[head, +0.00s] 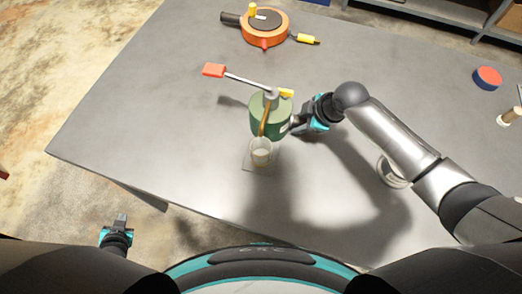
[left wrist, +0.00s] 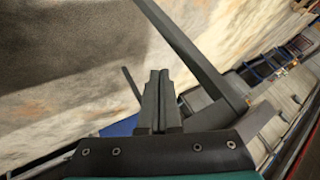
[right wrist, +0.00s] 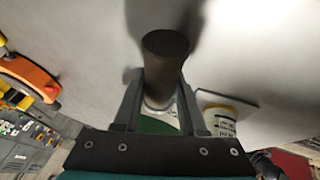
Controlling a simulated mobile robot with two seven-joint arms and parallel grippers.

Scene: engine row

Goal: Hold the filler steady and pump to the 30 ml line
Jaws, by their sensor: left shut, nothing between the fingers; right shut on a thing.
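The green filler (head: 265,122) stands upright on the grey table, with a lever ending in a red grip (head: 213,70) reaching to the left. Its brown spout (head: 265,122) comes down over a small clear cup (head: 261,148) on a flat pad. The liquid level and marks in the cup are too small to read. My right gripper (head: 309,121) is shut on the filler at its right side; the right wrist view shows a dark round handle (right wrist: 165,62) between its fingers. My left gripper (head: 121,219) is shut and empty, off the table's front edge, far from the lever.
An orange round tool (head: 265,28) lies at the back of the table (head: 150,100). A clear container (head: 390,174) stands partly behind my right arm. A red and blue disc (head: 487,77) and a small pale cylinder (head: 510,115) are at the right. The table's left part is clear.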

